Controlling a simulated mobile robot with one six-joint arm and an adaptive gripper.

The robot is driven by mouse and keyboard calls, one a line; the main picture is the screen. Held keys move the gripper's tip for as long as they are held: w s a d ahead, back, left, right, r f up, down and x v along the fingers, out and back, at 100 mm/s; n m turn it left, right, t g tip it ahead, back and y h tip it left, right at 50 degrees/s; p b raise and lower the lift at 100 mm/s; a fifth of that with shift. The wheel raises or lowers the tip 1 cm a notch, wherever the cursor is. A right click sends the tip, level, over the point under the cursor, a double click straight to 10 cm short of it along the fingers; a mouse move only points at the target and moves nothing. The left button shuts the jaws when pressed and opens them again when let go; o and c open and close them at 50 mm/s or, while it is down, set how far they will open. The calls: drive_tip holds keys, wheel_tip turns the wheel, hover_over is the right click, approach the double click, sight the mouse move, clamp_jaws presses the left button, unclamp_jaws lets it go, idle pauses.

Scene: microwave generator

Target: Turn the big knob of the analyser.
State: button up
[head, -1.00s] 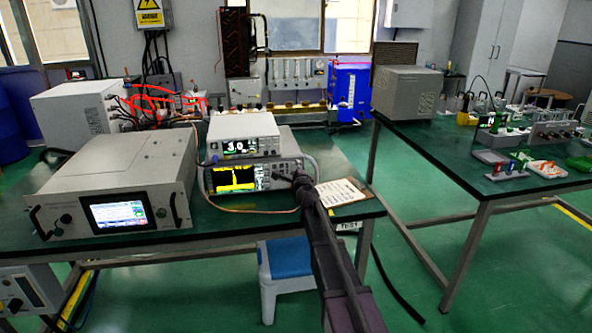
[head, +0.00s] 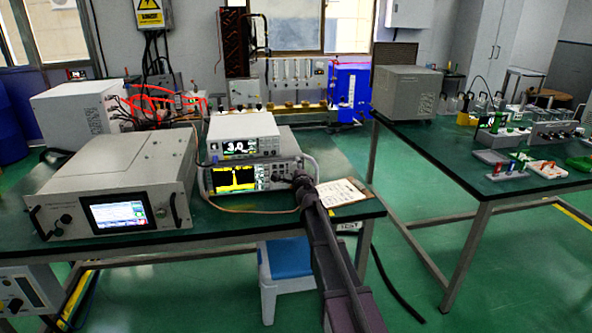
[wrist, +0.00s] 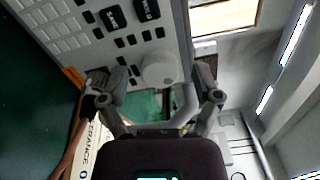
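The analyser (head: 208,181) is the lower of two stacked instruments on the bench in the head view, with a yellow trace on its screen. My gripper (head: 296,180) is at the right end of its front and hides the knob there. In the wrist view, the analyser's front panel (wrist: 85,50) fills the upper left, with keys and dark buttons. The big knob (wrist: 160,70) is round and light grey. My gripper (wrist: 162,76) is open, with one finger on each side of the knob and visible gaps between fingers and knob.
A smaller instrument (head: 243,128) sits on top of the analyser. A large grey box with a screen (head: 115,180) stands to its left. A clipboard (head: 341,192) lies to the right. A grey cable loops near my gripper. A blue-topped stool (head: 288,258) is below the bench.

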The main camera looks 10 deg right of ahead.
drive_tip(key=shift+s, duration=0.1)
drive_tip(key=s, duration=1.1)
drive_tip(key=shift+s, duration=0.4)
